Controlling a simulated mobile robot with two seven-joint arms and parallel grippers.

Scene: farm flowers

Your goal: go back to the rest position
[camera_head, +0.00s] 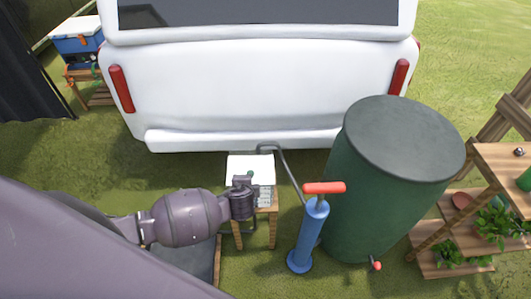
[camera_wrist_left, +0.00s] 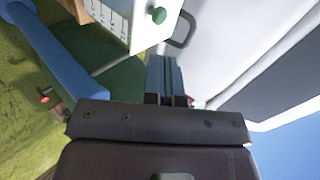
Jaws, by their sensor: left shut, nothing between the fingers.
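My left arm comes in from the left in the head view. Its left gripper (camera_head: 244,197) is at the front of a white box (camera_head: 250,165) on a small wooden stool (camera_head: 262,222). In the left wrist view the fingers (camera_wrist_left: 164,75) are together with nothing between them. The white box (camera_wrist_left: 118,22) with a green knob (camera_wrist_left: 158,15) shows just beyond the fingertips, and a gap to it is visible. My right gripper is not in view.
A blue pump (camera_head: 309,235) with a red handle (camera_head: 324,188) stands right of the stool, beside a large green barrel (camera_head: 385,190). A white vehicle (camera_head: 250,85) is behind. A wooden plant shelf (camera_head: 460,230) stands at right, a blue cooler (camera_head: 76,42) at upper left.

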